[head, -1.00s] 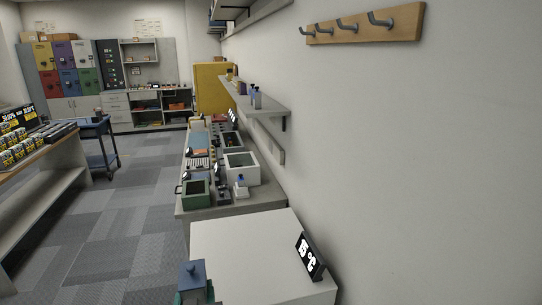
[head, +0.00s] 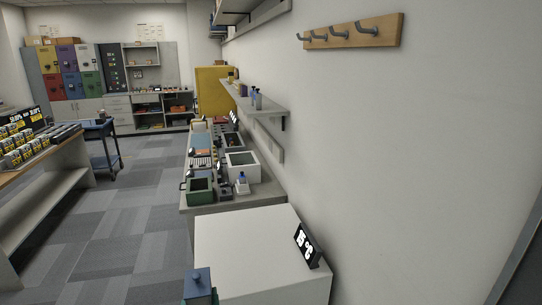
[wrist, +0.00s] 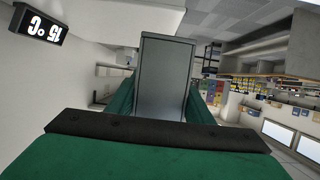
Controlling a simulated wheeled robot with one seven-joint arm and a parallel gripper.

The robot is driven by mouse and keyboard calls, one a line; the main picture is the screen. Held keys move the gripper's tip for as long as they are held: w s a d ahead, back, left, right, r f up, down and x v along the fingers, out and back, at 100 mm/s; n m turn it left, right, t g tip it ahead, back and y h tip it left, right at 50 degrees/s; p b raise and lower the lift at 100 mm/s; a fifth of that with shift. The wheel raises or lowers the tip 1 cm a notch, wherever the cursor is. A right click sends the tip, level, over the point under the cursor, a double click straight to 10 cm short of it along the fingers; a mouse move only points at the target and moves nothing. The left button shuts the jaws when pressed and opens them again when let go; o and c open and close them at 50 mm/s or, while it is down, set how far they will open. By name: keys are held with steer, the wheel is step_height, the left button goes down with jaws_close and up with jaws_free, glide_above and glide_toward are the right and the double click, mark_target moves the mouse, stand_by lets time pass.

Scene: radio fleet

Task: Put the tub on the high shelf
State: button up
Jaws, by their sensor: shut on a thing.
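The tub (head: 198,284), with a blue-grey lid and a small knob, shows at the bottom edge of the head view. It is beside the near left corner of the white cabinet top. My gripper (wrist: 160,100) has green fingers on either side of the tub, whose plain grey-blue face (wrist: 165,75) fills the middle of the wrist view. The gripper is shut on it. The tub's lower part is cut off in the head view. The high shelf (head: 240,17) is on the right wall at the top of the head view, above a lower shelf (head: 262,104) with small bottles.
The white cabinet (head: 245,240) bears a black "15 °C" sign (head: 307,245). Behind it a counter (head: 190,207) holds a green box and a white box. Coat hooks (head: 352,33) are on the wall. A bench (head: 40,205) stands left; the carpet between is clear.

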steer(key=s+d+f+m+h, duration=0.1)
steer(key=d+f, duration=0.3)
steer(key=f, duration=0.5)
steer(key=d+f+h, duration=0.1)
steer(key=d+f, duration=0.4)
steer(key=f, duration=0.5)
steer(key=s+d+f+m, duration=0.1)
steer(key=d+f, duration=0.3)
steer(key=f, duration=0.5)
steer(key=s+d+f+h, duration=0.1)
steer(key=s+d+f, duration=0.4)
steer(key=f, duration=0.4)
steer(key=shift+s+d+f+m, duration=0.15)
steer(key=shift+s+f+m, duration=0.2)
steer(key=shift+s, duration=0.3)
steer(key=shift+d, duration=0.1)
